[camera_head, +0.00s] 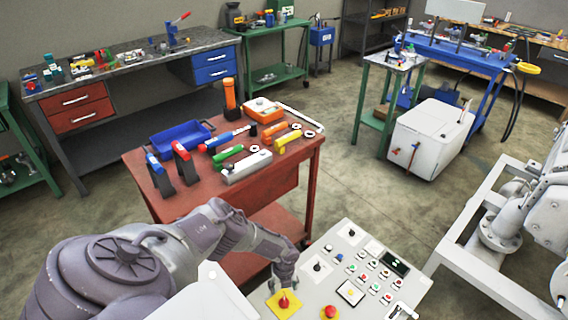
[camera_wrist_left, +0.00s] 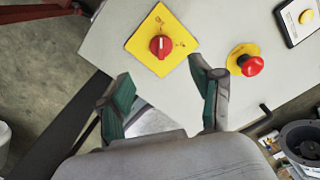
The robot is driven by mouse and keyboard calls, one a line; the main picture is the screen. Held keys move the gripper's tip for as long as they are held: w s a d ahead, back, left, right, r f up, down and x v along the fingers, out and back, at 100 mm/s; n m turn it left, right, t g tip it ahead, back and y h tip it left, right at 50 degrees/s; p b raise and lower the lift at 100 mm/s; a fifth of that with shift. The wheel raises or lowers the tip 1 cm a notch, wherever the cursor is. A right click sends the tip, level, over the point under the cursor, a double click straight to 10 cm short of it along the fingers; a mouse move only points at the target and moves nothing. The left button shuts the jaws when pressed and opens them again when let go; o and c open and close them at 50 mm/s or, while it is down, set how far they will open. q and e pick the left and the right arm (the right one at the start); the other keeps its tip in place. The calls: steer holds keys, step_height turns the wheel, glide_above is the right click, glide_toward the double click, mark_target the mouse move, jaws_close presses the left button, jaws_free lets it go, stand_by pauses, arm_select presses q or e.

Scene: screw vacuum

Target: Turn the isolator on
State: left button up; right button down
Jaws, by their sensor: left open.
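The isolator is a red rotary knob (camera_wrist_left: 161,46) on a yellow square plate (camera_wrist_left: 146,40), set in the grey control panel (camera_head: 318,287). In the head view the knob (camera_head: 284,300) sits near the panel's left front corner. My left gripper (camera_wrist_left: 165,98) is open and empty, its green-padded fingers apart on either side below the knob in the wrist view. In the head view the left gripper (camera_head: 284,283) hangs just behind the yellow plate. I see no contact with the knob. My right gripper is not in view.
A red emergency-stop button (camera_wrist_left: 251,65) on a yellow base sits right of the isolator. Several small buttons and dials (camera_head: 372,278) cover the rest of the panel. A red tool cart (camera_head: 139,172) stands behind it, and white pipework (camera_head: 497,236) stands to the right.

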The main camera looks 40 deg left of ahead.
mark_target(284, 300)
arm_select(q)
step_height(284, 300, down, 10)
steer(key=b, duration=0.7)
steer(key=shift+d+f, duration=0.1)
steer(key=shift+f, duration=0.15)
steer(key=c, duration=1.1)
